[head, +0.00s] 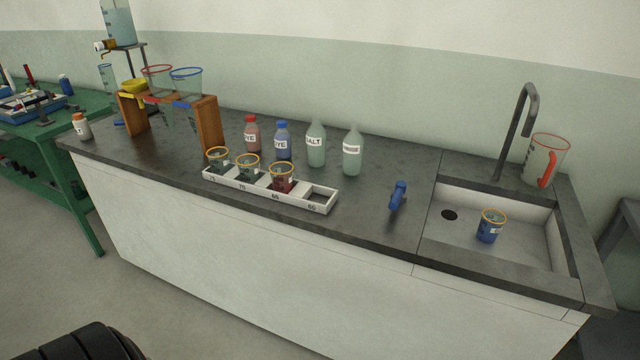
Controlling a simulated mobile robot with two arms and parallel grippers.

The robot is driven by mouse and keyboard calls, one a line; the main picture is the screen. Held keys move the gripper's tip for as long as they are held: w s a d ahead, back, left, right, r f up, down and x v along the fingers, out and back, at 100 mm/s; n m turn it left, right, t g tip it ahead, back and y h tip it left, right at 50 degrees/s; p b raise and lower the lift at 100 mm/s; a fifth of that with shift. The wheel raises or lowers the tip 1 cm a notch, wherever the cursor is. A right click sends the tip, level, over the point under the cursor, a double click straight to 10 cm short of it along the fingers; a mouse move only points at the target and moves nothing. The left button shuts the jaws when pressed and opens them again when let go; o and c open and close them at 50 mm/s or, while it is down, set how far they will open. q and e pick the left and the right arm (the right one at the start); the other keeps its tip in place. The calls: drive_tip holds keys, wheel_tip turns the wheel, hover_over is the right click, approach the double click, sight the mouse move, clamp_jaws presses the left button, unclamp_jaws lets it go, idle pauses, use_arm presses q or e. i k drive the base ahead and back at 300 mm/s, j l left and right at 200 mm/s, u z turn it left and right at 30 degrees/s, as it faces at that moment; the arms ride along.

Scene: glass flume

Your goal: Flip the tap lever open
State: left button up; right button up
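A blue lever-like handle (398,195) stands on the dark counter just left of the sink, near the front edge. It leans slightly; whether it is at its open or shut setting I cannot tell. A dark gooseneck tap (519,125) rises behind the sink (467,235), its spout bent over toward the front. No running water shows. A raised clear tank (117,22) at the upper left has a small brown and white outlet (104,46) near its base. Neither of my grippers is in view.
A white tray (322,203) holds several orange-rimmed cups. Dye and salt bottles (316,145) stand behind it. Counter around the blue handle is clear.

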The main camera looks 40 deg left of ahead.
sight(400, 189)
drive_tip(key=i+u, duration=0.45)
drive_tip(key=i+l+u, duration=0.1)
drive_tip(key=i+u, duration=0.35)
drive_tip(key=i, duration=0.15)
drive_tip(key=i+l, duration=0.15)
drive_tip(key=l, duration=0.6)
drive_tip(key=k+l, duration=0.1)
drive_tip(key=l, duration=0.45)
drive_tip(key=k+l+u, duration=0.1)
drive_tip(key=l, duration=1.1)
drive_tip(key=k+l+u, duration=0.1)
drive_tip(key=l, duration=0.45)
drive_tip(key=k, duration=0.05)
